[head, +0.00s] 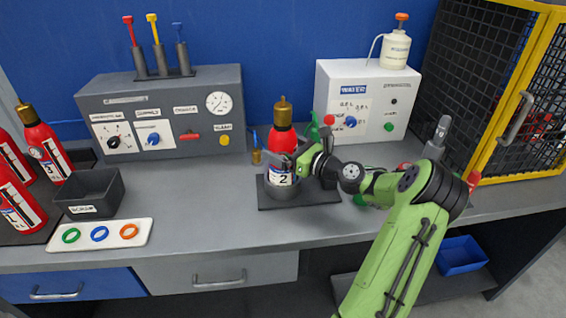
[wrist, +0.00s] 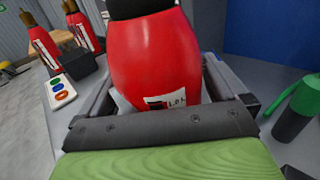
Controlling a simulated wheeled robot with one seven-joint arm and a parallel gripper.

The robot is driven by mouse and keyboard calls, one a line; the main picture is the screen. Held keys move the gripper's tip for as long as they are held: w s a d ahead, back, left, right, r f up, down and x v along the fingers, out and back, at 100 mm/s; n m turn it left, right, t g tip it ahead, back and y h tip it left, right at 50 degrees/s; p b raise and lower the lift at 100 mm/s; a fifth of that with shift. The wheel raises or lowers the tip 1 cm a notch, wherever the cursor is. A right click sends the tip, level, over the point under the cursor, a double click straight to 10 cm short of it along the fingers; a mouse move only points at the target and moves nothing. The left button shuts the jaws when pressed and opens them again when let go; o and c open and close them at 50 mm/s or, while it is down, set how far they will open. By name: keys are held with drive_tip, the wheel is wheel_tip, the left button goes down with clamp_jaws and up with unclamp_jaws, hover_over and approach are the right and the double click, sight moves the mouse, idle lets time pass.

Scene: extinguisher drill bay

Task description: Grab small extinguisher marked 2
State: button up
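In the wrist view the extinguisher's red body (wrist: 155,60) fills the middle, between the two fingers of my gripper (wrist: 160,85). The fingers lie along both its sides. I cannot tell whether they press on it or leave a small gap. Its lower part is hidden behind my gripper's palm.
Larger red extinguishers (head: 45,150) stand at the left, beside a dark bin (head: 90,193) and a tray of coloured rings (head: 100,235). A grey control box (head: 165,112) and a white box (head: 365,100) stand behind. A green-topped item (wrist: 296,100) is close at the right.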

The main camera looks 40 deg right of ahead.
drive_tip(key=c, duration=1.6)
drive_tip(key=shift+r, duration=0.2)
drive_tip(key=shift+c, duration=0.8)
